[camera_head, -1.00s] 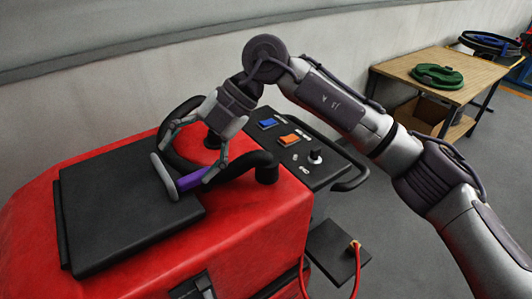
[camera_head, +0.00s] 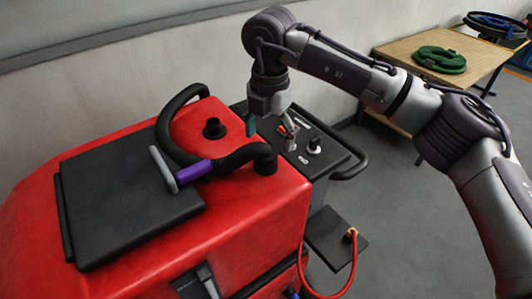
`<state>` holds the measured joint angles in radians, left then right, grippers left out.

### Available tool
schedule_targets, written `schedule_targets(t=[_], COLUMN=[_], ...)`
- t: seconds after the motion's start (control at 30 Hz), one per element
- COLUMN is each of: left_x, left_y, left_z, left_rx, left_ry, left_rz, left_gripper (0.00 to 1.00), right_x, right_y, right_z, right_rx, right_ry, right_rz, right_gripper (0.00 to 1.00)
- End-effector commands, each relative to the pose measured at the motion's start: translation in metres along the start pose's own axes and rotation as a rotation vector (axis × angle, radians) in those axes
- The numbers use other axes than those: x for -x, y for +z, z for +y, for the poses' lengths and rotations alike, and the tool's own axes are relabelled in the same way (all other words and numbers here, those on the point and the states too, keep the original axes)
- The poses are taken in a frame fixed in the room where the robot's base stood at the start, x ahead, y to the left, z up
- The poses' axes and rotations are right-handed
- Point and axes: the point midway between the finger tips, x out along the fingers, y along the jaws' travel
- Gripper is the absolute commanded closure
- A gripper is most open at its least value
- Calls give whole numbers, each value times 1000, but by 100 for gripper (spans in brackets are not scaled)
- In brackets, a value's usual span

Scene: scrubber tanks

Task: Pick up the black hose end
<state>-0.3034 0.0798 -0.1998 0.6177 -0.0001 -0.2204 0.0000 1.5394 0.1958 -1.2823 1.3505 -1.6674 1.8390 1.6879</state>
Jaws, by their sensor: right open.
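A black hose (camera_head: 168,125) lies in a curve on top of the red scrubber tank (camera_head: 240,205). A purple piece with a grey bar (camera_head: 163,170) lies against the hose. My right gripper (camera_head: 270,132) is open and empty, pointing down near the tank's right edge and the control panel, apart from the hose. My left gripper is not in view.
A flat black lid (camera_head: 125,220) covers the tank's left part. The control panel (camera_head: 322,165) has a knob and a black handle bar. A wooden table (camera_head: 400,47) with a coiled green hose (camera_head: 440,60) stands at the back right. A grey wall runs behind.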

Motion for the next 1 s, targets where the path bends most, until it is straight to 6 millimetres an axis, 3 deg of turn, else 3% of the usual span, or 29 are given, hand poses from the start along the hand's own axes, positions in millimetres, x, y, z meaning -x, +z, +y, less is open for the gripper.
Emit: schedule_targets(t=[0.2,0.4,0.6,1.0], left_x=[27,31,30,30], left_y=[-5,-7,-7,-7], left_z=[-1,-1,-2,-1], left_rx=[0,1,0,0], left_ry=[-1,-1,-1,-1], left_rz=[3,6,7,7], left_gripper=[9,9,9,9], right_x=[-28,-48,-50,-49], right_y=[-6,-5,-5,-5], right_z=[4,4,5,5], right_rx=[1,2,2,1], right_ry=[-4,-1,0,0], right_rz=[5,2,2,2], right_gripper=[18,18,18,83])
